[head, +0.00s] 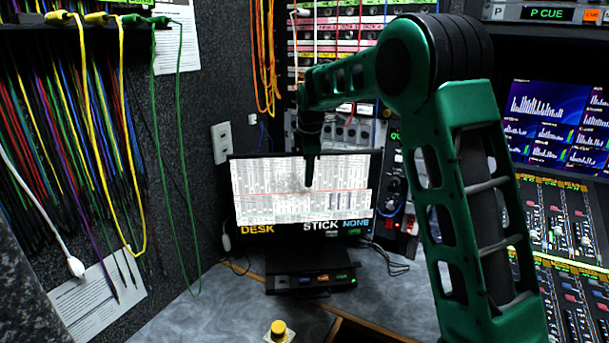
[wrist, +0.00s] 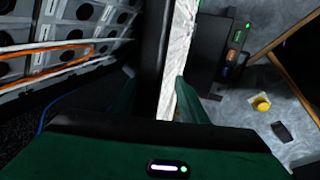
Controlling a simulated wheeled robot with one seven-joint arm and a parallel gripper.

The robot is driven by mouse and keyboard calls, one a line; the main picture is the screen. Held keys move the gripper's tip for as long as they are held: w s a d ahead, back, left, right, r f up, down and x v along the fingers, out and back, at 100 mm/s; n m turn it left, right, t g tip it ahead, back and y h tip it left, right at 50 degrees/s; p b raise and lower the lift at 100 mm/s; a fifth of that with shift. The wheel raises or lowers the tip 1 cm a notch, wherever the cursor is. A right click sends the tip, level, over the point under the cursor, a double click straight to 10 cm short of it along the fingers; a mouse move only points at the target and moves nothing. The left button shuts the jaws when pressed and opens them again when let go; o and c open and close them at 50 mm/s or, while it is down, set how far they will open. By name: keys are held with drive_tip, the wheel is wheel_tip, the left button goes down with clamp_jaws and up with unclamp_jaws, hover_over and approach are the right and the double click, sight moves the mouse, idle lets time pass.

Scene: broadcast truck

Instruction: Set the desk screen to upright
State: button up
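The desk screen (head: 255,190) stands on a dark base (head: 300,288) on the grey desk, its lit white page facing me, with "DESK", "STICK" and "NONE" along the bottom. Its exact tilt is hard to judge. My gripper (head: 309,170) comes down over its top edge from above, one dark finger in front of the page; the other is hidden behind. In the wrist view, the screen's dark top edge and white face (wrist: 178,50) run between the two green fingers of my gripper (wrist: 153,95). The fingers stand apart, with a gap showing on the face side.
A yellow button (head: 278,329) sits on the desk in front. Hanging patch cables (head: 100,130) line the left wall. A mixing console (head: 570,230) stands at right. A rack (head: 345,40) with orange cables rises behind the screen. Bare desk (head: 200,310) lies front left.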

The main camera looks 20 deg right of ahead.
drive_tip(key=v, duration=1)
drive_tip(key=shift+r, duration=0.35)
drive_tip(key=shift+s, duration=0.1)
